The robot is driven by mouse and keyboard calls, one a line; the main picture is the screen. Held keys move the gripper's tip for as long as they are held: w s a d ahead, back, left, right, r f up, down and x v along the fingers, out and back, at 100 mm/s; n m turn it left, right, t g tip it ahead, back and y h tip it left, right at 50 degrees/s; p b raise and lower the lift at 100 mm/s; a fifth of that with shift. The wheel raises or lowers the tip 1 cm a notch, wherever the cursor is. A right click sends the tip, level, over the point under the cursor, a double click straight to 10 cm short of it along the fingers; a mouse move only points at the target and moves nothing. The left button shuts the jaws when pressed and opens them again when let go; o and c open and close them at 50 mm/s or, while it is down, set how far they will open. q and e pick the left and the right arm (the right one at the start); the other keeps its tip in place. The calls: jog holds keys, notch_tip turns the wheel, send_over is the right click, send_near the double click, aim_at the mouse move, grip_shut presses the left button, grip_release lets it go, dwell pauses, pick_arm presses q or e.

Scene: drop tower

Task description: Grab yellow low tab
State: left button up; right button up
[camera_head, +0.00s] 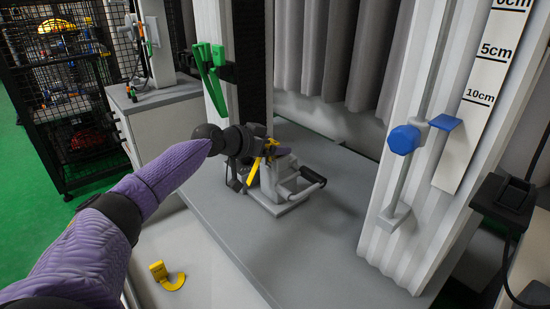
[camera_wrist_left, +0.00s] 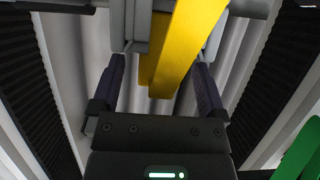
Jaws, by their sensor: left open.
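The yellow tab (camera_head: 252,172) is on the grey clamp fixture (camera_head: 292,192) at the foot of the tower in the head view. My left gripper (camera_head: 268,150) is right at it and partly hides it. In the left wrist view the yellow tab (camera_wrist_left: 185,42) hangs between the two open fingers of my left gripper (camera_wrist_left: 160,65), with gaps visible on both sides. My right gripper is not in view.
A loose yellow hook-shaped piece (camera_head: 166,276) lies on the pale surface in front. A green lever (camera_head: 211,77) is on the column above my gripper. A blue knob (camera_head: 403,139) is on the right-hand column. The grey base plate (camera_head: 330,245) is clear in front.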

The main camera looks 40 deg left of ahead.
pick_arm(q)
jog(key=shift+w, duration=0.2)
grip_shut()
dwell(0.3)
